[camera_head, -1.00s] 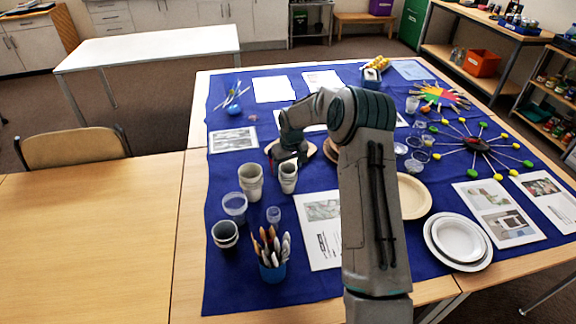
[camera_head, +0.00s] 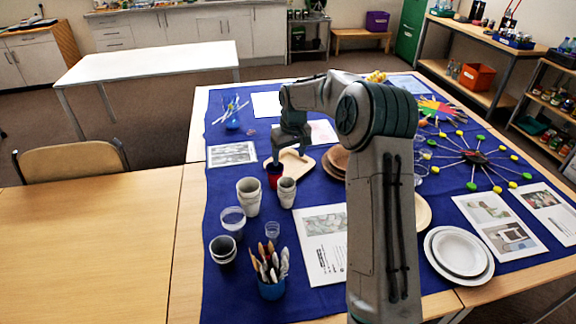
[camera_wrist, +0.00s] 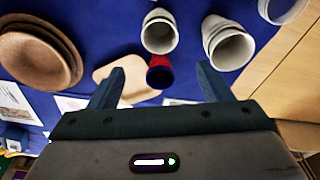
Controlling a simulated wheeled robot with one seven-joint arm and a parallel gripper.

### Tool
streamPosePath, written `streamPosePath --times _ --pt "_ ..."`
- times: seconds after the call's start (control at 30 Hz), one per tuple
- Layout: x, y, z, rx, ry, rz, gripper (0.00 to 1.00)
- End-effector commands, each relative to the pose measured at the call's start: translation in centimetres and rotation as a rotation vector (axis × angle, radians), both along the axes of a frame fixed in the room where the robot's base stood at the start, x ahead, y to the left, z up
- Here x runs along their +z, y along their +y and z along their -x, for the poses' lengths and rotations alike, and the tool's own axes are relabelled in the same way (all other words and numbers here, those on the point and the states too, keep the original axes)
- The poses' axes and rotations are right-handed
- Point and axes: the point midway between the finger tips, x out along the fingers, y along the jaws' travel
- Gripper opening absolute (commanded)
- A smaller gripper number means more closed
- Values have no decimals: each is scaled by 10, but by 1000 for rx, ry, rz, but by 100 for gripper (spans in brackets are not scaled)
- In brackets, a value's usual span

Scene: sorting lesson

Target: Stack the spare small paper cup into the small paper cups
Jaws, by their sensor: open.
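The small paper cups (camera_head: 287,192) stand as a pale upright stack on the blue cloth; in the wrist view they (camera_wrist: 160,32) show just beyond the red cup. A taller, wider paper cup stack (camera_head: 249,197) stands to their left; it also shows in the wrist view (camera_wrist: 228,43). I cannot make out a separate spare small paper cup; my arm hides part of the table. My gripper (camera_wrist: 162,84) is open and empty, above the table near a dark red cup (camera_wrist: 160,72) with a blue inside. That cup appears between the spread fingers in the wrist view.
A wooden tray (camera_head: 291,163) and brown bowls (camera_head: 336,162) lie close by. Clear cups (camera_head: 233,220), dark-lined cups (camera_head: 222,250) and a brush pot (camera_head: 271,289) stand in front. White plates (camera_head: 460,252) lie right. The bare table at left is free.

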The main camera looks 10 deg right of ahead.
Motion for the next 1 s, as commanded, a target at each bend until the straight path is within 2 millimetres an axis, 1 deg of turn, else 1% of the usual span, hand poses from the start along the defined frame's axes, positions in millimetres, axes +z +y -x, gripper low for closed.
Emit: streamPosePath --times 0.07,0.17,0.27,0.37,0.4,0.47,0.5,0.57,0.6,0.67,0.7,0.77,0.83,0.97,1.0 --pt "6 0 1 0 0 0 72" --pt "17 2 9 1 -3 9 72" --pt "35 6 28 -3 -8 29 72" --pt "58 10 57 -14 -16 54 72" --pt "67 12 71 -19 -19 64 72" --pt "79 12 92 -33 -24 76 72" --pt "86 13 107 -43 -27 83 72" --pt "96 13 129 -58 -32 92 72" --pt "102 13 144 -69 -38 96 72" --pt "110 13 167 -88 -44 99 72" --pt "114 12 183 -102 -49 101 72" --pt "120 11 207 -122 -57 99 72" --pt "124 10 234 -147 -66 96 72" --pt "126 7 286 -196 -83 76 72" --pt "125 6 302 -211 -86 67 72"
